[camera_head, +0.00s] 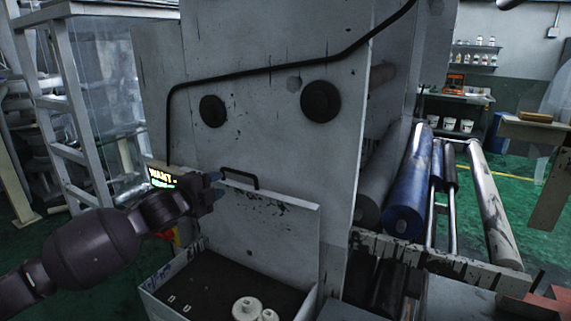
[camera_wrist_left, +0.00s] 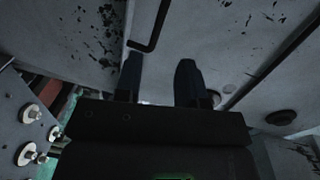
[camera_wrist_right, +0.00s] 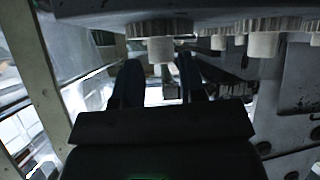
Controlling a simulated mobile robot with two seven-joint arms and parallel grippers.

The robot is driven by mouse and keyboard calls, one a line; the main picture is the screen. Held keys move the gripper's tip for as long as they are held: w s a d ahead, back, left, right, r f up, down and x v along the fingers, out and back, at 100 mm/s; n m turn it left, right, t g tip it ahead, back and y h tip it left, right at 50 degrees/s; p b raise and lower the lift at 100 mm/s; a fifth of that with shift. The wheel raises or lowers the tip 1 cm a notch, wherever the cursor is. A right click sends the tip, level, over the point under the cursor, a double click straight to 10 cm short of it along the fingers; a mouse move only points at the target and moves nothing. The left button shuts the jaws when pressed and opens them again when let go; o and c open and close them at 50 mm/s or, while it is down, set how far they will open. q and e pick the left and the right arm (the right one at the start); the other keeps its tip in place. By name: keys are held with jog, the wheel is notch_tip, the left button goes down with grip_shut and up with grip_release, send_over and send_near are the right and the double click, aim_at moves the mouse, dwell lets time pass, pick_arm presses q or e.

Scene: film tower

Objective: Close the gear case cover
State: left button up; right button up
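The gear case (camera_head: 212,290) is an open light-grey box low in the head view, with white gears (camera_head: 247,308) inside. Its grey cover (camera_head: 268,222) stands raised at the back, with a black bar handle (camera_head: 239,179) on its upper edge. My left gripper (camera_head: 216,184) is just left of the handle in the head view. In the left wrist view the left gripper (camera_wrist_left: 160,72) has its fingers apart with nothing between them; the handle (camera_wrist_left: 150,40) shows just beyond the fingertips. My right gripper (camera_wrist_right: 157,75) shows only in its wrist view, open, below white gears (camera_wrist_right: 160,45).
A tall grey machine panel (camera_head: 260,70) with two black knobs rises behind the cover. Blue and grey rollers (camera_head: 408,190) lie to the right. A lit display (camera_head: 161,177) sits behind my left wrist. A metal frame (camera_head: 70,100) stands at the left.

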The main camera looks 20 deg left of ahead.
aim_at(239, 174)
pick_arm(q)
jog(key=shift+m, duration=0.6)
jog(key=w, duration=0.3)
jog(key=w+f+p, duration=0.1)
jog(key=w, duration=0.6)
jog(key=shift+w+d+f+p, duration=0.15)
jog(key=shift+w+d+p, duration=0.05)
jog(key=shift+d+p, duration=0.2)
jog(key=shift+c, duration=0.3)
grip_shut()
